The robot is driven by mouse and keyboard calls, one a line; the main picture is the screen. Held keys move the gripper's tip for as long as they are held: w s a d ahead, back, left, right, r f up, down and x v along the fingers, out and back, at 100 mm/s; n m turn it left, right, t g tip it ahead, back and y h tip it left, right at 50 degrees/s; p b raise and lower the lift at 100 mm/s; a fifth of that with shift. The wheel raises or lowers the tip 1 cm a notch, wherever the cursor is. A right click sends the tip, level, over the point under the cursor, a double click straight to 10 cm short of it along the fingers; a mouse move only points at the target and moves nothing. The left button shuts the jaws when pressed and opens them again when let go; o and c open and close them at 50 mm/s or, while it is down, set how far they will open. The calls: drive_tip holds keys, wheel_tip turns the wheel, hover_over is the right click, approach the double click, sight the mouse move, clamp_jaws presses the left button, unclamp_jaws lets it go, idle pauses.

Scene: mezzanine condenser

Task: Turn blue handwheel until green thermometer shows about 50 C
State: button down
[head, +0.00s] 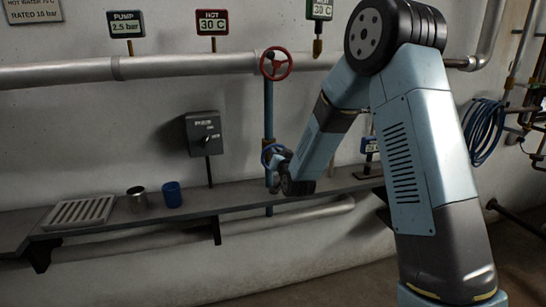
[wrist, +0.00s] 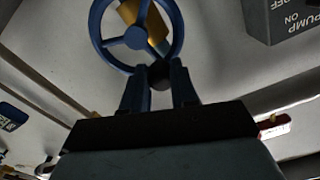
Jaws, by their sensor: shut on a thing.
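The blue handwheel (head: 266,153) sits low on the vertical blue pipe and is partly hidden behind my gripper in the head view. In the wrist view the blue handwheel (wrist: 137,38) shows as a ring with spokes and a brass part behind it. My gripper (wrist: 160,76) is shut on the near part of its rim. In the head view my gripper (head: 275,168) is at the wheel. The green thermometer (head: 319,10) is at the top, just left of my arm; its small number looks like thirty-something C, but the last digit is unclear.
A red handwheel (head: 275,64) is higher on the same pipe. A red display (head: 212,22) reads HOT 30 C and a black one (head: 126,24) PUMP 2.5 bar. A grey switch box (head: 203,133) is left of the pipe. A cup (head: 137,198) and blue mug (head: 172,194) stand on the shelf.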

drive_tip(key=shift+w+d+f+m, duration=0.15)
drive_tip(key=shift+d+m, duration=0.3)
drive_tip(key=shift+m, duration=0.8)
drive_tip(key=shift+w+d+f+m, duration=0.1)
drive_tip(key=shift+d+m, duration=0.35)
drive_tip(key=shift+m, duration=0.75)
drive_tip(key=shift+w+d+f+m, duration=0.15)
drive_tip(key=shift+d+m, duration=0.3)
drive_tip(key=shift+m, duration=0.8)
drive_tip(key=shift+s, duration=0.1)
drive_tip(key=c, duration=0.9)
unclamp_jaws()
drive_tip(key=shift+r, duration=0.1)
drive_tip(key=v, duration=1.3)
drive_tip(key=shift+s, duration=0.3)
